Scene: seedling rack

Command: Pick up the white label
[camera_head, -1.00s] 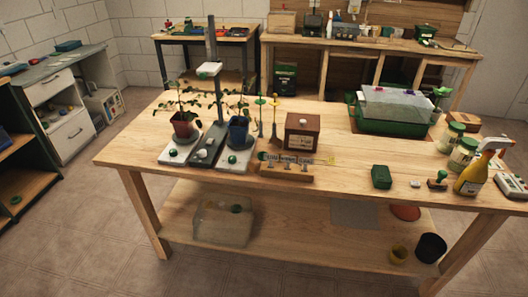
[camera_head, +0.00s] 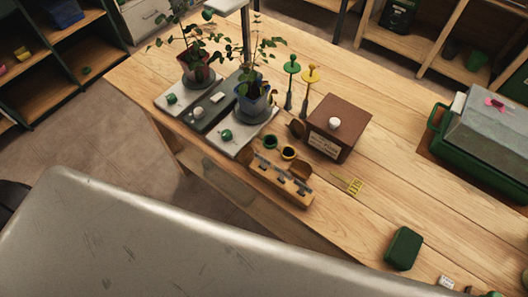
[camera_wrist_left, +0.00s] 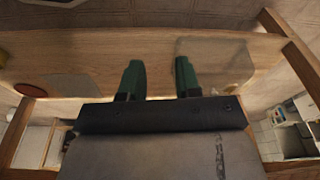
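I cannot single out a loose white label with certainty. A pale printed patch (camera_head: 323,146) is on the front of the brown wooden box (camera_head: 345,112), and a small white piece (camera_head: 446,282) lies at the lower right of the bench in the head view. A small yellow tag (camera_head: 354,185) lies flat right of the wooden holder (camera_head: 280,183). My left gripper (camera_wrist_left: 158,68) shows in the left wrist view with its green fingers apart and nothing between them; the lower shelf lies beyond it. My right gripper is not in view.
Potted plants stand on pale plates (camera_head: 182,93) at the left of the bench. A green case (camera_head: 403,248) and a green tray with a clear lid (camera_head: 470,160) are to the right. A large grey part of my arm covers the lower left. The bench between holder and green case is mostly clear.

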